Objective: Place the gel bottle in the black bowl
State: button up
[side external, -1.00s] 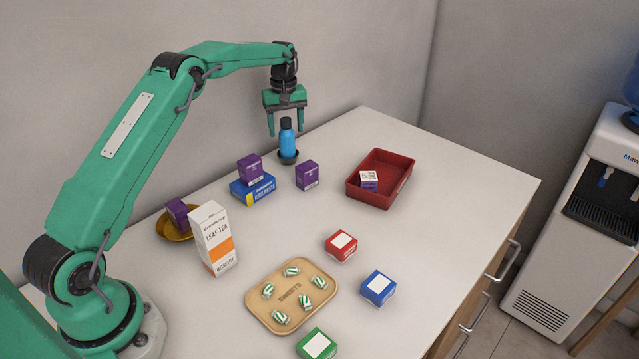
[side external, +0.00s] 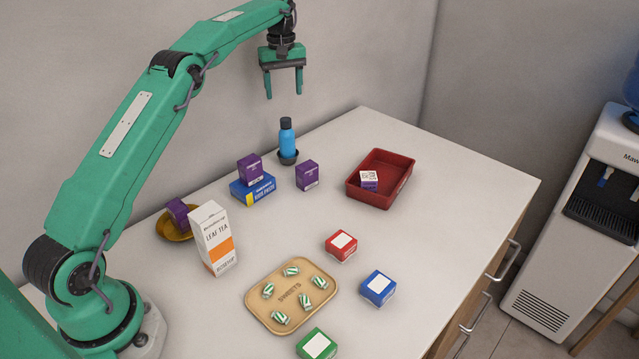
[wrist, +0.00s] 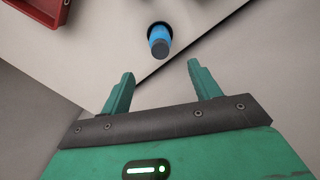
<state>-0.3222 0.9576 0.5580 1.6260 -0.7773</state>
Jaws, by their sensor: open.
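The gel bottle (side external: 287,139) is blue with a dark cap and stands upright in the small black bowl (side external: 288,159) near the counter's back edge. In the wrist view the gel bottle (wrist: 160,41) is seen from above, with the dark bowl partly hidden around its base. My gripper (side external: 284,95) is open and empty, above the bottle and clear of it. In the wrist view the fingers of my gripper (wrist: 157,78) are spread apart with nothing between them.
A red tray (side external: 382,196) holding a small box stands right of the bowl. A purple box (side external: 307,175) stands close to the bowl. Another purple box (side external: 250,168) rests on a blue box (side external: 252,190). A tan sweets tray (side external: 291,297) lies in front. The wall is close behind.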

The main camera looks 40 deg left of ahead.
dwell(0.6)
jog(key=s+d+r+m+t, duration=0.3)
jog(key=s+d+r+m, duration=0.3)
jog(key=s+d+r, duration=0.7)
jog(key=s+d+f+m+t, duration=0.1)
jog(key=s+d+f+m, duration=0.1)
jog(key=s, duration=0.6)
jog(key=s+d+f+m, duration=0.2)
jog(key=s+f, duration=0.2)
jog(key=s, duration=0.4)
jog(key=s+d+f+m+t, duration=0.1)
jog(key=s+d+f+m, duration=0.1)
jog(key=s, duration=0.6)
jog(key=shift+s+d+f+m+t, duration=0.3)
jog(key=shift+d+f, duration=0.2)
